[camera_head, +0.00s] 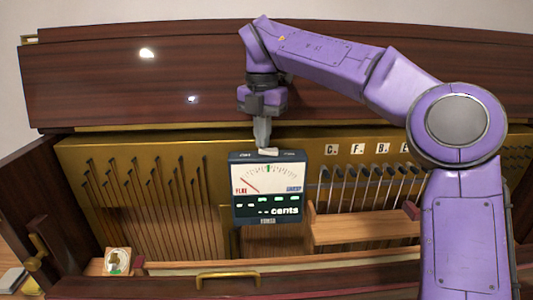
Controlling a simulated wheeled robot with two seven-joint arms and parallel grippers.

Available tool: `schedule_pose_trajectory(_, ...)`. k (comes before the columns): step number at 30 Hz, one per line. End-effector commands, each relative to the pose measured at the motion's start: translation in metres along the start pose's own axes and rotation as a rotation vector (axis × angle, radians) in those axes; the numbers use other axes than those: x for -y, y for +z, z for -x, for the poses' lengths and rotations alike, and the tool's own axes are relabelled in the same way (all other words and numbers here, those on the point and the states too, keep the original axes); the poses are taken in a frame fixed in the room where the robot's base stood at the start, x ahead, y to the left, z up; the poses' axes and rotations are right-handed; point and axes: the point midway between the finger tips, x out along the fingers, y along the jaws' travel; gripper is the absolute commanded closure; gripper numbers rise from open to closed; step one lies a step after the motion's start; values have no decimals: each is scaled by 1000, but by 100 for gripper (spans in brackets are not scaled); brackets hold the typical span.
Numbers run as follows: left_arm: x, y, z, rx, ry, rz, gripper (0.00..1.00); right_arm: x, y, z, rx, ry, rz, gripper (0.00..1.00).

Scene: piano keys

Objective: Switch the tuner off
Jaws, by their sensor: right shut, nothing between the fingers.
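The tuner (267,212) is a dark box near the middle of the head view. It stands upright in front of the brass plate. My left gripper is not in view.
Behind is the brass plate (300,144) with pins and lettered labels (357,149). A wooden block (363,227) lies right of the tuner. A brass handle (227,275) is on the front rail. A small picture card (117,261) stands at lower left. My right arm covers the right side.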

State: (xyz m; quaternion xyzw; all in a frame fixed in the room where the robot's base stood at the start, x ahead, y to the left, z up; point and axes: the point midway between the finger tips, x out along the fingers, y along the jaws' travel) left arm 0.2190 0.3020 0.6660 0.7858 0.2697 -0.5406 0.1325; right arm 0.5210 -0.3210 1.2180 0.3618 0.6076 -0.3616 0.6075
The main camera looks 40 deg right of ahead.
Motion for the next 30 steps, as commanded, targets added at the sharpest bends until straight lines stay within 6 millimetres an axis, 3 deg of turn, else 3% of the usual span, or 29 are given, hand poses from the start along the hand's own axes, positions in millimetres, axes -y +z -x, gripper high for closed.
schedule_pose_trajectory(17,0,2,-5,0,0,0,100,0,0,-6,-1,-2,0,100)
schedule_pose_trajectory(30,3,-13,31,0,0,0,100,0,0,35,-1,-1,1,100)
